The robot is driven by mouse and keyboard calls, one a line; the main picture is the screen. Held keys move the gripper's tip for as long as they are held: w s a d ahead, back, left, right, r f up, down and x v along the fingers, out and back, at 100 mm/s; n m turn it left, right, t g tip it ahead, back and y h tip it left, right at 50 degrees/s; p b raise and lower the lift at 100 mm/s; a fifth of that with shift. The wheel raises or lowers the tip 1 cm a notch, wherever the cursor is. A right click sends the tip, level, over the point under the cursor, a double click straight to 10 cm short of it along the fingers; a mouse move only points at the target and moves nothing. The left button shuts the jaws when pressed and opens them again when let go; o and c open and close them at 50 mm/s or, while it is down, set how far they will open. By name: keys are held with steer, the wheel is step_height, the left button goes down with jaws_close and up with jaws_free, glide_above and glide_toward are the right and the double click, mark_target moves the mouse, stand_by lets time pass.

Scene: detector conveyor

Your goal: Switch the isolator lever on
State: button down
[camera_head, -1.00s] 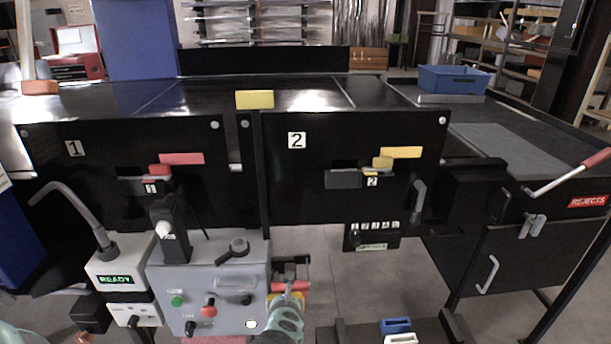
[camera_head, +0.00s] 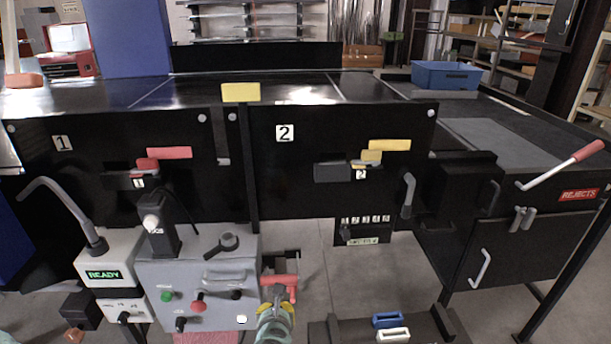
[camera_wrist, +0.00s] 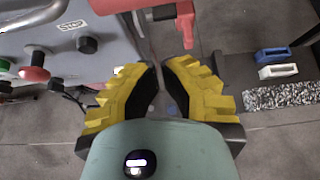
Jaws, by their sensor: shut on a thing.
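The grey control box (camera_head: 215,300) stands at the lower left in the head view. The red isolator lever (camera_head: 281,283) is at its right side. In the wrist view the red lever (camera_wrist: 187,28) hangs from a dark mount at the top, beside a wide red bar (camera_wrist: 122,4). My gripper (camera_head: 275,312), with yellow fingers and a teal body, is just below the lever.
The box carries a green button (camera_head: 167,297), a red knob (camera_head: 198,307) and a black rotary handle (camera_head: 229,241). A READY display unit (camera_head: 103,274) stands left of it. A dark tray (camera_head: 335,330) with blue and white pieces is to the right. Floor shows between.

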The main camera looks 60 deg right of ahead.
steer(key=p+v, duration=0.2)
steer(key=v, duration=0.5)
steer(key=shift+f+p, duration=0.25)
steer(key=shift+p, duration=0.05)
steer(key=shift+a, duration=0.1)
